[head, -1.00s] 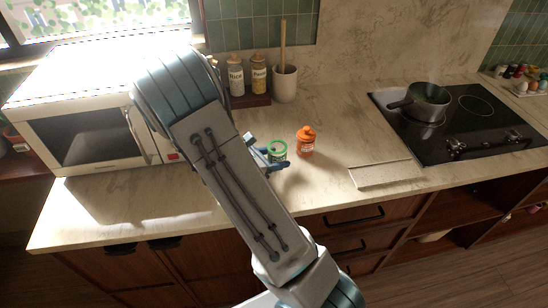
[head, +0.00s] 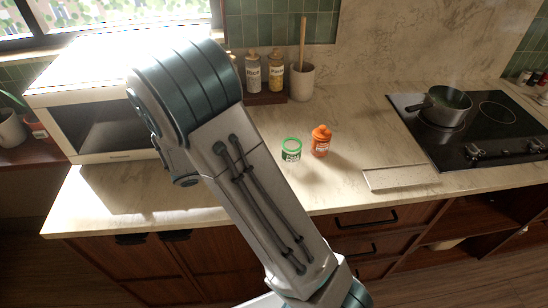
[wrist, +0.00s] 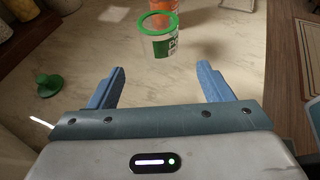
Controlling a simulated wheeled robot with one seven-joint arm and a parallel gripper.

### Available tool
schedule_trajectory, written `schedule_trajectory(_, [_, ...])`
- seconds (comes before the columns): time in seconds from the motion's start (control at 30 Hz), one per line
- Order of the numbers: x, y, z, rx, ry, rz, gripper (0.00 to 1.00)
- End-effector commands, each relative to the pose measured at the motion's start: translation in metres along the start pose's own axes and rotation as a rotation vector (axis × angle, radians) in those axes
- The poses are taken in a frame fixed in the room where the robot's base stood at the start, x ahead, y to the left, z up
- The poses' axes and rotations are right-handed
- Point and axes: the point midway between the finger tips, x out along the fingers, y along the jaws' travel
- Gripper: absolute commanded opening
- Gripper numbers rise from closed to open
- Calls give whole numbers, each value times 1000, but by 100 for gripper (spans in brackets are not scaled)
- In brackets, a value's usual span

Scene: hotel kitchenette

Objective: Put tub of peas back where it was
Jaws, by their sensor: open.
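The tub of peas (head: 291,150) stands upright on the counter, with a green rim and a green label. It also shows in the wrist view (wrist: 161,42), where it looks open-topped and partly clear. My gripper (wrist: 161,68) is open and empty; its two blue fingers point toward the tub, which stands beyond the fingertips, apart from them. In the head view my arm hides the gripper. A green lid-like piece with a knob (wrist: 47,86) lies on the counter at the left of the wrist view.
An orange bottle (head: 320,141) stands just right of the tub. Labelled jars (head: 264,72) and a utensil crock (head: 302,82) stand at the back. A microwave (head: 100,125) is at left; a pale board (head: 400,178) and hob with a pot (head: 445,106) are at right.

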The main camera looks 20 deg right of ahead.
Motion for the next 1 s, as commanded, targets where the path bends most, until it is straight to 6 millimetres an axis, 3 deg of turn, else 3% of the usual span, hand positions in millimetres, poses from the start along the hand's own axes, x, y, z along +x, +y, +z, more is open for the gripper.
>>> schedule_trajectory(0.17, [-14,-2,1,12,9,-5,73])
schedule_trajectory(0.37, [-13,-31,19,194,143,-107,73])
schedule_trajectory(0.7, [-34,-109,49,791,535,-408,73])
schedule_trajectory(1.0, [-75,-153,68,1323,846,-643,73])
